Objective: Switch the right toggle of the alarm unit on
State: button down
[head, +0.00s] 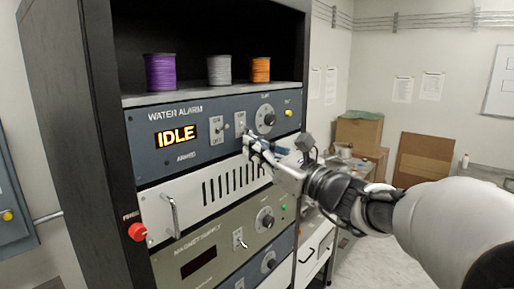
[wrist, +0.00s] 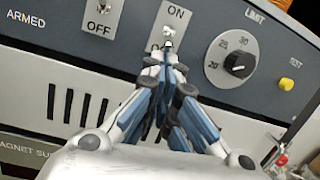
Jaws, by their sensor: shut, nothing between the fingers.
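The water alarm unit (head: 180,110) is a grey-blue rack panel with a lit display reading IDLE (head: 176,137). Its left toggle (head: 216,129) stands left of the right toggle (head: 240,123). In the wrist view the left toggle (wrist: 104,7) has OFF below it, and the right toggle (wrist: 168,30) has ON above it. My gripper (head: 246,138) is shut and empty. Its fingertips (wrist: 165,50) are just below the right toggle's lever, touching it or very close; I cannot tell which. The fingers hide the label under that toggle.
A LIMIT knob (wrist: 238,62) and a yellow TEST button (wrist: 286,84) are right of the toggles. Purple, grey and orange spools (head: 219,70) stand on the shelf above. A white vented panel with a handle (head: 170,215) and the magnet supply unit (head: 215,250) are below.

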jog(key=shift+s+d+r+g+h+p, duration=0.3)
jog(key=shift+r+g+h+p, duration=0.35)
jog(key=shift+p, duration=2.05)
jog(key=h+p, duration=0.1)
jog(key=p, duration=0.2)
jog(key=d+r+g+h+p, duration=0.1)
jog(key=p, duration=0.2)
jog(key=shift+s+r+g, duration=0.1)
jog(key=shift+s+g, duration=0.15)
